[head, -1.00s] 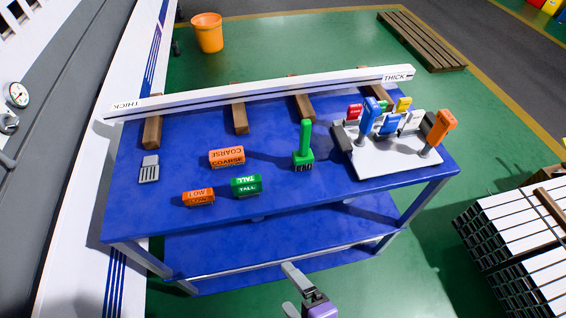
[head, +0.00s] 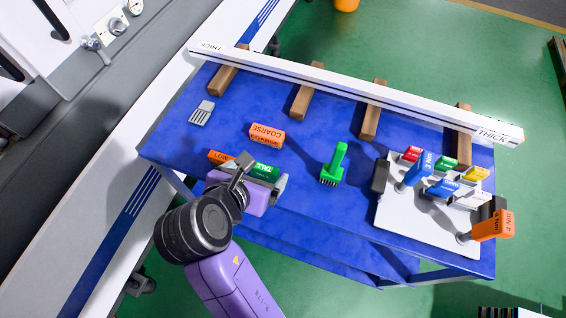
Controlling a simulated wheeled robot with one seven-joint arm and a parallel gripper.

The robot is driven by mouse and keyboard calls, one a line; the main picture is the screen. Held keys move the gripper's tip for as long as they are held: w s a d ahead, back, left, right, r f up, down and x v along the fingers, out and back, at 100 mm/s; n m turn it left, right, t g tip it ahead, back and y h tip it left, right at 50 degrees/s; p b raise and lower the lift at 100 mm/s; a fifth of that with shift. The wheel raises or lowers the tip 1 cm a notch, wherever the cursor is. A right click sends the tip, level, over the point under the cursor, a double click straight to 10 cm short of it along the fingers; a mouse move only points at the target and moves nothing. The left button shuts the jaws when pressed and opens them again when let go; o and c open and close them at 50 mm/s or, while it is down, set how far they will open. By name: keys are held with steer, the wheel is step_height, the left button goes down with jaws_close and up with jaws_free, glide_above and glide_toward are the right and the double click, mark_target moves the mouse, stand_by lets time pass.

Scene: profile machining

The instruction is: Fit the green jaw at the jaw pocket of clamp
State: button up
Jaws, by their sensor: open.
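The green jaw (head: 265,169), a small block marked TALL, lies on the blue table near its front edge. My gripper (head: 262,174) is over the front edge of the table, right at the green jaw. Its fingers are open, one to the left and one to the right of the jaw, and the gripper body hides the jaw's lower part. I cannot tell whether the fingers touch it. I cannot make out the clamp or its jaw pocket for sure in this view.
An orange LOW block (head: 220,157) sits close left of my gripper, partly hidden. An orange COARSE block (head: 267,135) lies behind; a green brush (head: 334,165) stands to the right. A white board (head: 425,235) holds torque drivers and coloured blocks. A long white profile (head: 350,88) spans the back.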

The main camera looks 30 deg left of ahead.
mark_target(264, 167)
steer(key=shift+x, duration=1.25)
steer(key=shift+p+x, duration=0.5)
steer(key=shift+x, duration=2.15)
steer(key=shift+s, duration=0.1)
steer(key=c, duration=1.7)
steer(key=shift+c, duration=0.5)
steer(key=shift+r, duration=0.1)
